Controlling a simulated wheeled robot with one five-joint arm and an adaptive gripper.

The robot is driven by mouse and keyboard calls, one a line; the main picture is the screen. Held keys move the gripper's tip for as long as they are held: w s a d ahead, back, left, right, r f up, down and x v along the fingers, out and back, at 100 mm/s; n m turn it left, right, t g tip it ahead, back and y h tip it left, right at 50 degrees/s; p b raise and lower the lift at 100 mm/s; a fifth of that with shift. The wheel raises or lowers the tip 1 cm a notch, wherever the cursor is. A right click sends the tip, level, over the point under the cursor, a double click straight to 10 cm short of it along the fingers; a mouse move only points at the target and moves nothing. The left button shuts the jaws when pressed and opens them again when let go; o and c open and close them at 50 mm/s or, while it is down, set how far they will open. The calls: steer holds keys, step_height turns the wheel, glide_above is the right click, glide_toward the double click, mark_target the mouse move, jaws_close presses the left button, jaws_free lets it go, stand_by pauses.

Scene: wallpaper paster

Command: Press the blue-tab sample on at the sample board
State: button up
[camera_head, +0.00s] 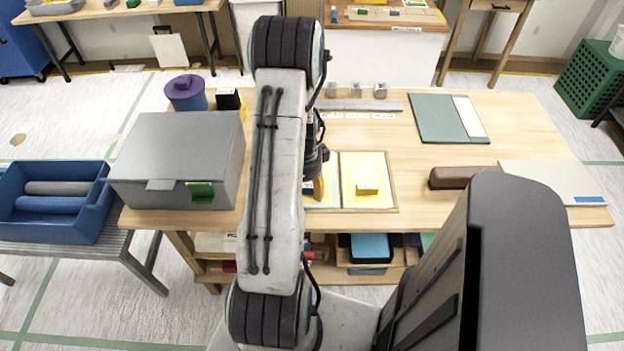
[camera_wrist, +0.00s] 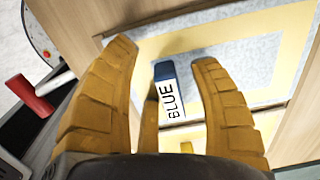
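In the wrist view, a small tag with a blue end (camera_wrist: 165,70) and the word BLUE on white lies between my gripper's fingers. Sheet material in pale grey and yellow (camera_wrist: 236,62) lies beyond and around it, inside a wooden frame. My gripper (camera_wrist: 163,58) has orange-yellow fingers spread apart, with visible gaps to the tag on either side; a thinner finger is close beside it. In the head view, the sample board (camera_head: 395,197) has two panels, and a yellow block (camera_head: 366,180) is on the right one. My gripper (camera_head: 318,188) is over the left panel, which my arm partly hides.
A grey box (camera_head: 180,150) stands left on the table, with a purple-lidded pot (camera_head: 186,92) behind. A brown roller-like bar (camera_head: 458,177) and a pale panel (camera_head: 540,180) lie right. A green-grey mat (camera_head: 440,118) lies behind right. A red-handled tool (camera_wrist: 30,95) shows in the wrist view.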

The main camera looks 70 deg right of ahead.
jaws_close()
stand_by(0.3)
stand_by(0.4)
steer(key=shift+r, duration=0.5)
step_height(320, 180, up, 4)
steer(key=shift+s+d+f, duration=0.15)
steer(key=shift+f, duration=0.1)
steer(key=s+d+r, duration=0.4)
steer(key=s+r, duration=0.2)
steer(key=s, duration=0.4)
steer(key=shift+s+r+b, duration=0.25)
steer(key=shift+s+b, duration=0.1)
steer(key=shift+b, duration=0.1)
